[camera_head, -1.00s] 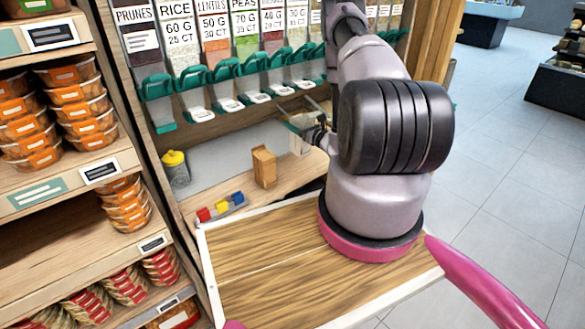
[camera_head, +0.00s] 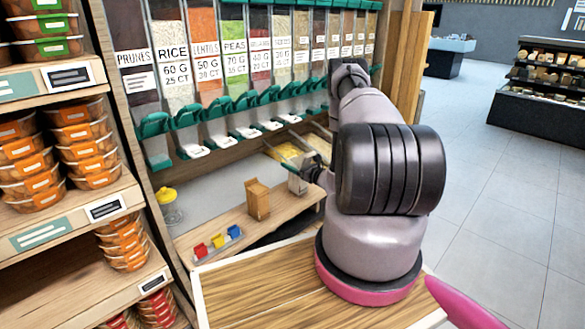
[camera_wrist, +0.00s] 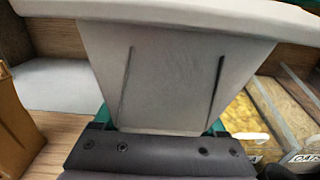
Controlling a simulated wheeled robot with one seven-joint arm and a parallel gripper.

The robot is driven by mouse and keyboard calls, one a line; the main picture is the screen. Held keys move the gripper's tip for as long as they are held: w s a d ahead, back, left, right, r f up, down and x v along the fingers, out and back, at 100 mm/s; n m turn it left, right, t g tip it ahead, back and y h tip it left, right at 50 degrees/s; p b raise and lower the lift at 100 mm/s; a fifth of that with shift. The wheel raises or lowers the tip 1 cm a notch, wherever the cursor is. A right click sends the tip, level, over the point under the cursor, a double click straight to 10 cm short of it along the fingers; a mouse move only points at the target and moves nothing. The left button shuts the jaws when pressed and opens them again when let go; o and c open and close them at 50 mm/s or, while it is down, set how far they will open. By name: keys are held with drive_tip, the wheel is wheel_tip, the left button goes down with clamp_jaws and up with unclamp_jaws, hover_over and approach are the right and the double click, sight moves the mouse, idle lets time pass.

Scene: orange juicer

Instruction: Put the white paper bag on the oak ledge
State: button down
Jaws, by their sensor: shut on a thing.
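The white paper bag (camera_wrist: 165,75) fills the middle of the wrist view, pale grey-white with two dark lines down its face. My gripper (camera_wrist: 160,126) is shut on it, with teal finger parts at its lower left and right edges. In the head view the bag (camera_head: 297,183) is small and partly hidden behind my gripper and wrist, right of a brown bag. The oak ledge (camera_head: 225,219) runs below the dispensers. The bag is over or near its right part; I cannot tell whether its base touches the wood.
The brown bag (camera_head: 258,199) stands on the ledge close to the left; it also shows in the wrist view (camera_wrist: 14,125). A yellow-topped jar (camera_head: 168,206) and coloured blocks (camera_head: 218,241) are further left. Open bins (camera_head: 284,151) lie behind. Dispensers (camera_head: 235,120) hang above.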

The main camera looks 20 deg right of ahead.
drive_tip(key=shift+f, duration=0.7)
unclamp_jaws()
drive_tip(key=v, duration=1.2)
